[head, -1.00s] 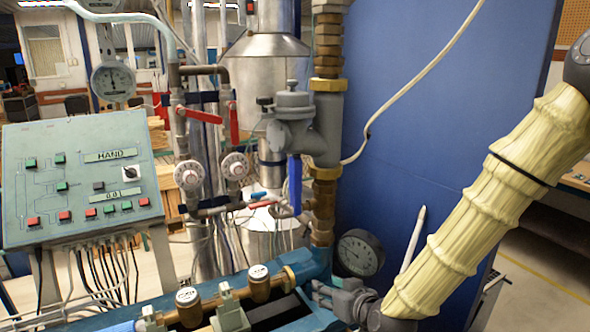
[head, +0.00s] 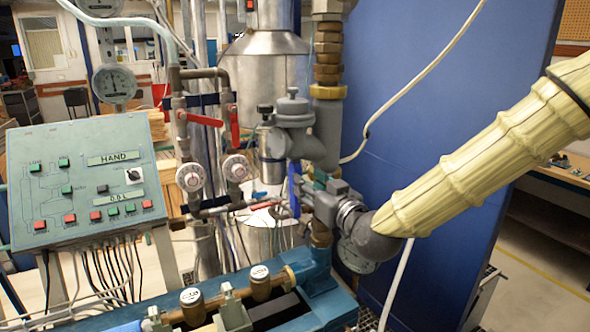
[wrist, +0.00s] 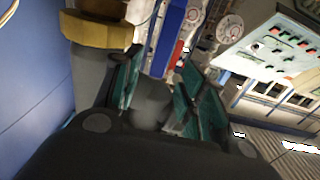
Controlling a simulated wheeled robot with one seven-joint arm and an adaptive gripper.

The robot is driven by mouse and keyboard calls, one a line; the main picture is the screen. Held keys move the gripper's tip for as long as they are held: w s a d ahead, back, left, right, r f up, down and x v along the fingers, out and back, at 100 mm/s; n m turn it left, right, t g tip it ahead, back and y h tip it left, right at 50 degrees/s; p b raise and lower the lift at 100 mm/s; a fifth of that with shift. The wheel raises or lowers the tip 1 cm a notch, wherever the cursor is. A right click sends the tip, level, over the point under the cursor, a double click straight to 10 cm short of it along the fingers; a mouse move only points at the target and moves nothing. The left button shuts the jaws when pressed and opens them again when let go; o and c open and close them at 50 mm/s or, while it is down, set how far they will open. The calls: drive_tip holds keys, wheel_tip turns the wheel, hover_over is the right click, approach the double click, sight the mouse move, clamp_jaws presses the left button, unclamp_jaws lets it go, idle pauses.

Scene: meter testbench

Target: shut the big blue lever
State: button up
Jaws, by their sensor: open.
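The big blue lever (head: 295,186) hangs down beside the grey vertical pipe, below the grey valve body (head: 294,125), in the head view. My gripper (head: 302,188) is at the lever's lower part, covering some of it from the right. In the wrist view the blue lever (wrist: 170,38) runs down toward the space between my green-padded fingers (wrist: 157,86). The fingers are apart, one on each side of its near end. I cannot tell whether either finger touches the lever.
Two red levers (head: 234,128) and white round dials (head: 190,177) are on the pipes to the left. The control panel (head: 83,184) stands farther left. A blue wall (head: 440,110) lies to the right.

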drive_tip(key=shift+p+x, duration=1.4)
drive_tip(key=shift+x, duration=2.25)
clamp_jaws()
